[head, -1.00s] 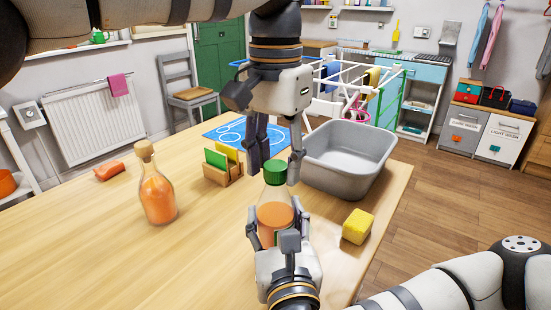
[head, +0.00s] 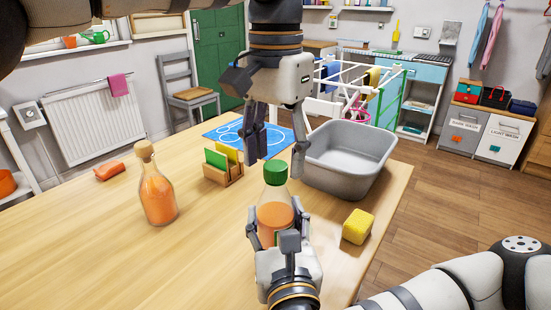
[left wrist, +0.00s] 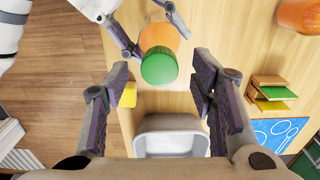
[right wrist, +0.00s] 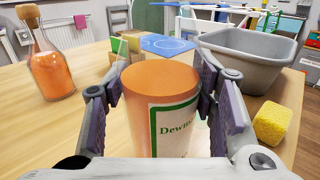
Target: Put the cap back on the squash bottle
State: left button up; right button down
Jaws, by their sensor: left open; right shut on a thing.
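The squash bottle (head: 276,214) stands upright at the table's right part, with orange squash inside and a labelled side in the right wrist view (right wrist: 165,110). My right gripper (head: 275,222) is shut around its body. The green cap (head: 275,172) sits on top of the bottle; whether it is fully screwed down I cannot tell. It also shows in the left wrist view (left wrist: 159,67). My left gripper (head: 276,160) points down just above the cap, its fingers open on either side and clear of it. The bottle's neck is hidden under the cap.
A corked bottle of orange liquid (head: 158,190) stands to the left. A wooden holder with green and yellow pieces (head: 222,175) is behind. A grey basin (head: 345,160) and yellow sponge (head: 357,226) are close on the right, near the table edge.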

pick_arm(q)
notch_tip(320, 180, up, 6)
jog(key=shift+r, duration=0.1)
pick_arm(e)
jog(key=c, duration=0.6)
grip_release()
jog(key=s+d, duration=0.1)
jog(key=s, duration=1.1)
jog(key=shift+d, duration=0.4)
